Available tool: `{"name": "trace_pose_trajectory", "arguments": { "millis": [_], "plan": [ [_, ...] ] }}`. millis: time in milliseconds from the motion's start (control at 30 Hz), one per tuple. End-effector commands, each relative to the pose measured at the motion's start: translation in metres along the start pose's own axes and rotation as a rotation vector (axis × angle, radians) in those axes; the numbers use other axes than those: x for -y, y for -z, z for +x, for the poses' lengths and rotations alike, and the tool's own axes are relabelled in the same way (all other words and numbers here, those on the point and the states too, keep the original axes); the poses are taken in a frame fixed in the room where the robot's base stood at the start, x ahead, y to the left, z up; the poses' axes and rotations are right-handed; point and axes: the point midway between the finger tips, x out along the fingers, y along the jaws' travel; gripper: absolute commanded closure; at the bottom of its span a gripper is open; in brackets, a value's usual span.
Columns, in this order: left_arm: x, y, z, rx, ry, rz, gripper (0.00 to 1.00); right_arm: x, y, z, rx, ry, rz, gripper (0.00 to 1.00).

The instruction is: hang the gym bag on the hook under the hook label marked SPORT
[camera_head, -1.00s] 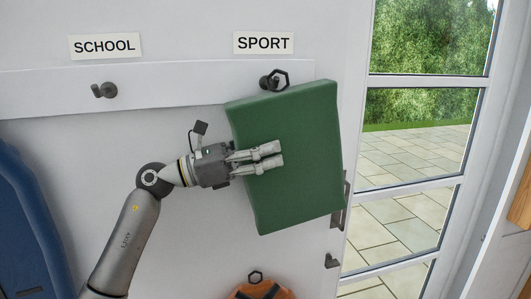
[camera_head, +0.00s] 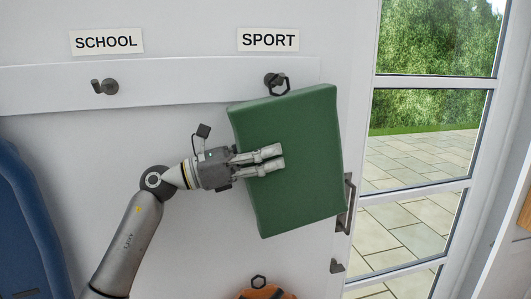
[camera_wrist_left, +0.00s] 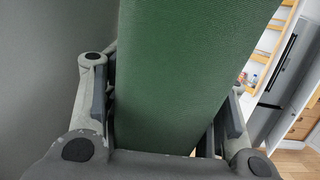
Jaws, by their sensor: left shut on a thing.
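The gym bag is a flat green block (camera_head: 300,180) with a dark ring (camera_head: 279,86) at its top edge, held slightly tilted against the white wall. My left gripper (camera_head: 272,159) is shut on the bag; its fingers lie across the bag's face. In the left wrist view the green bag (camera_wrist_left: 190,70) fills the space between the fingers. The label SPORT (camera_head: 268,39) is above a dark hook (camera_head: 272,78). The ring overlaps this hook in the picture; I cannot tell whether it is around it or in front. My right gripper is not in view.
A label SCHOOL (camera_head: 106,41) has an empty hook (camera_head: 104,87) below it on the white rail (camera_head: 190,85). A blue item (camera_head: 35,230) hangs at left, an orange bag (camera_head: 258,292) at the bottom. A glazed door (camera_head: 435,170) with a handle (camera_head: 348,203) is at right.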

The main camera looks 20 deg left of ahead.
Motion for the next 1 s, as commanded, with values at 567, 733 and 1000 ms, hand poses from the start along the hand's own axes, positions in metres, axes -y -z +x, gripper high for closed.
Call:
{"name": "trace_pose_trajectory", "arguments": {
  "millis": [567,733,1000],
  "plan": [
    [0.000,0.003,-0.001,-0.005,0.001,-0.001,0.22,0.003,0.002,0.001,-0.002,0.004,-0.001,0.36],
    [-0.001,0.003,-0.018,-0.005,-0.002,-0.001,0.22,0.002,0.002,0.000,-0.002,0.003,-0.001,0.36],
    [-0.001,0.003,-0.075,-0.006,-0.002,-0.002,0.22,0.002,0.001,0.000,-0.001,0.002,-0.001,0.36]
  ]
}}
